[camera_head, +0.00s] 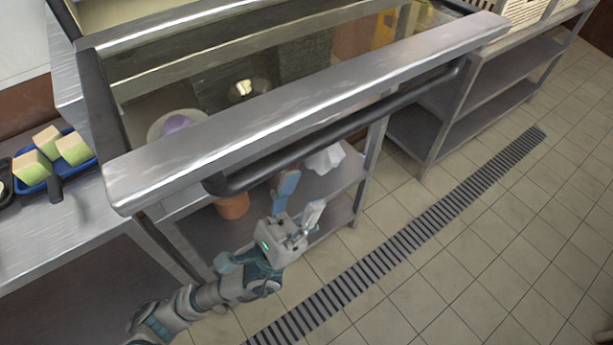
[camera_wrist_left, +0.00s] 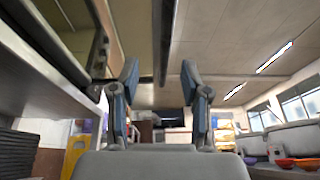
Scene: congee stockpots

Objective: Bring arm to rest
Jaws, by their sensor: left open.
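My left gripper (camera_head: 299,200) is open and empty in the head view. It hangs in front of the steel counter (camera_head: 300,85), below the dark handrail (camera_head: 340,138) and beside the lower shelf. In the left wrist view its two blue-padded fingers (camera_wrist_left: 160,90) stand wide apart with nothing between them. That view looks past the fingers toward the ceiling and the far wall. My left arm (camera_head: 215,295) reaches in from the lower left above the floor. My right gripper is in neither view.
A blue tray (camera_head: 70,180) with green-sided blocks stands on the left counter. An orange-brown pot (camera_head: 232,205) and a white item (camera_head: 325,158) are on the lower shelf (camera_head: 340,185). A floor grate (camera_head: 400,260) crosses the open tiled floor (camera_head: 480,255) at right.

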